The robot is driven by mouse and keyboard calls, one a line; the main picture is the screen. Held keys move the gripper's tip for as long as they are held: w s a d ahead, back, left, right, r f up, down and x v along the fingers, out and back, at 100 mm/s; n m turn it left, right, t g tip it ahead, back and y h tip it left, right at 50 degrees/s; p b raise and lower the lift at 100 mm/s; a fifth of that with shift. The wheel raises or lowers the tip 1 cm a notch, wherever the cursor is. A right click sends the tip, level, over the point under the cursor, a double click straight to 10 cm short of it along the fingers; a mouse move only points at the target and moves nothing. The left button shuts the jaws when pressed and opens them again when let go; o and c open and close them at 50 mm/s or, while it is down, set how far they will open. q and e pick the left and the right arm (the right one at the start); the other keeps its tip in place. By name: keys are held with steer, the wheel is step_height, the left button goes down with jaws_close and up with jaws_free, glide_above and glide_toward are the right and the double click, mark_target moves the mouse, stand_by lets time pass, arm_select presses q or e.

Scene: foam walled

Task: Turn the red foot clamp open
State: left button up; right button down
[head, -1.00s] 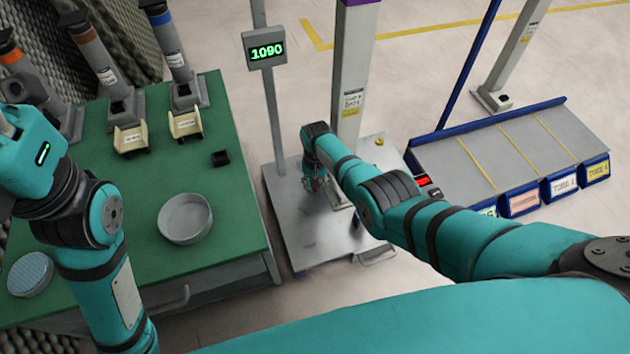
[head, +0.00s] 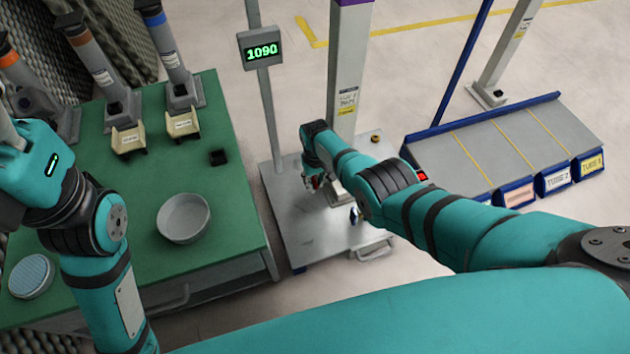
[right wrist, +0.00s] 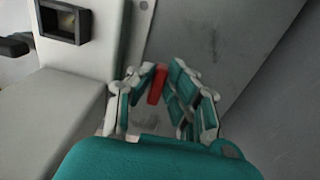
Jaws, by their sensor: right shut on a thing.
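The red foot clamp (right wrist: 157,84) shows in the right wrist view as a short red lever between the fingers of my right gripper (right wrist: 163,100). The fingers are closed around it, low beside a pale column base. In the head view my right gripper (head: 314,183) is down over the grey wheeled platform (head: 310,244), at the foot of the grey column (head: 347,80); the clamp is mostly hidden there by the gripper and arm. My left arm is at the left, with its gripper out of view.
A green table (head: 225,225) with a round dish (head: 183,218) and several tube stands is at the left. A display reading 1090 (head: 262,49) stands on a pole behind the platform. A blue-edged rack with labelled bays (head: 500,140) is at the right. Open floor lies behind.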

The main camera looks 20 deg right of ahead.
mark_target(316, 183)
stand_by(0.5)
steer(key=c, duration=1.3)
jaws_free()
steer(key=shift+w+r, duration=0.1)
steer(key=shift+r, duration=0.35)
step_height(316, 183, up, 11)
steer(key=shift+r, duration=0.1)
